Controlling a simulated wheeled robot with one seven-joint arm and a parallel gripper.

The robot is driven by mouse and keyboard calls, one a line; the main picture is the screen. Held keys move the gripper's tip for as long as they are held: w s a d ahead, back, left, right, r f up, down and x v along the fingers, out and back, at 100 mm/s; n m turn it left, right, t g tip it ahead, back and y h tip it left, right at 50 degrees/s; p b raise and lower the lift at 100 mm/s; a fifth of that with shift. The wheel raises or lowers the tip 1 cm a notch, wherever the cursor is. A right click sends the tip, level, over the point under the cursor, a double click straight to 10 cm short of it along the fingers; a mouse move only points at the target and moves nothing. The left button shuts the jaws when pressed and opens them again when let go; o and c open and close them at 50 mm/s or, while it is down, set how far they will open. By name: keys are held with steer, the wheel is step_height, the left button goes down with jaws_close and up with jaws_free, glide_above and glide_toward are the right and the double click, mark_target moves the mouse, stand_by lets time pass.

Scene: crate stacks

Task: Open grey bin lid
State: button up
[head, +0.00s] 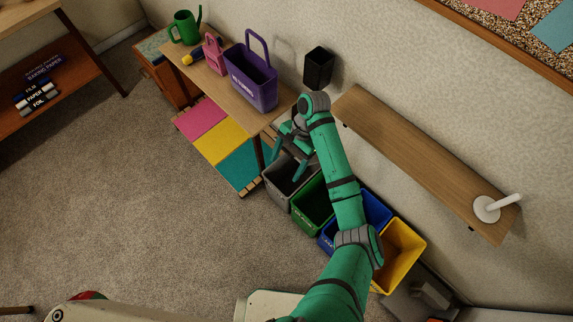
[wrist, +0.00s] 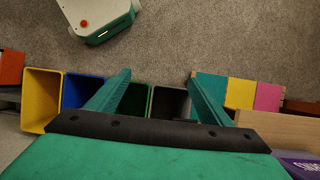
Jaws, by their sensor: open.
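The grey bin (head: 272,190) stands at the left end of a row of bins along the wall in the head view. Its top looks open, with a dark inside, and I cannot make out a separate lid. My gripper (head: 287,166) is over the grey bin, its two teal fingers apart and empty. In the wrist view the grey bin (wrist: 170,103) shows between the fingers of my gripper (wrist: 159,74), nearer the right one. The gripper body hides part of the row. I cannot tell whether a finger touches the bin.
Green (head: 305,218), blue (head: 377,207) and yellow (head: 405,262) bins stand beside the grey one, all open-topped. A wooden table (head: 222,88) holds a purple basket (head: 250,88), a pink item and a green watering can. A wall shelf (head: 420,155) is at right. Carpet in front is clear.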

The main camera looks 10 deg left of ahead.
steer(key=shift+s+r, duration=0.15)
steer(key=shift+s, duration=0.2)
